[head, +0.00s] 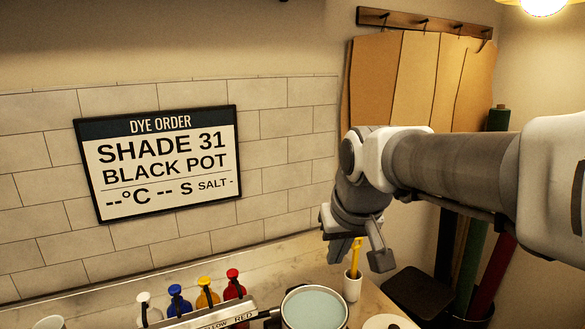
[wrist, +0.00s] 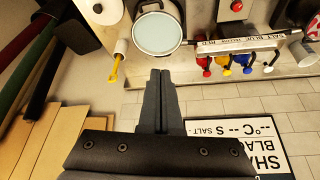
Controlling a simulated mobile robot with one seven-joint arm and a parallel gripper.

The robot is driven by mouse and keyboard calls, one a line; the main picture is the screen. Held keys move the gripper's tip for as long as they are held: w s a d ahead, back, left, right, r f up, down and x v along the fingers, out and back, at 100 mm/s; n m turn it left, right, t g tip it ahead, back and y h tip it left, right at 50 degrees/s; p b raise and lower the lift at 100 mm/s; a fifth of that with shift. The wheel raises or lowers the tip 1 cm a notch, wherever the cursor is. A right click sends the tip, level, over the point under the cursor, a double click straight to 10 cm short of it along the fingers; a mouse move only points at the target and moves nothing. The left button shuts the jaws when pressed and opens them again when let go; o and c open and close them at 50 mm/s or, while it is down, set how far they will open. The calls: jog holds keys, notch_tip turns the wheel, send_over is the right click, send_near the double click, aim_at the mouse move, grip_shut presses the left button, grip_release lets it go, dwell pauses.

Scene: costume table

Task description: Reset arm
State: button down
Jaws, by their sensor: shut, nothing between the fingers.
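My gripper (head: 338,252) hangs from the raised arm at the right of the head view, above the counter's back area. In the wrist view its two dark fingers (wrist: 160,76) lie together, shut and empty. It appears apart from everything around it. A pot of pale blue-green liquid (head: 314,308) stands below; it also shows in the wrist view (wrist: 157,34). A white cup (head: 352,286) with a yellow-handled tool (head: 356,256) stands near the gripper in the head view.
Several coloured bottles (head: 207,293) stand behind a labelled rail (head: 221,320). A dye order sign (head: 160,163) hangs on the tiled wall. Brown paper patterns (head: 415,85) hang from a hook rack (head: 425,24). Coloured rolls (head: 492,262) stand at the right. Open air surrounds the gripper.

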jog(key=s+d+f+m, duration=0.1)
jog(key=s+d+f, duration=0.1)
jog(key=s, duration=0.6)
jog(key=s+d+f+h+b, duration=0.1)
jog(key=s+d+f, duration=0.2)
jog(key=s, duration=0.5)
jog(key=shift+d+f+m, duration=0.35)
jog(key=shift+d+m, duration=0.05)
jog(key=shift+d, duration=0.45)
jog(key=shift+a, duration=0.15)
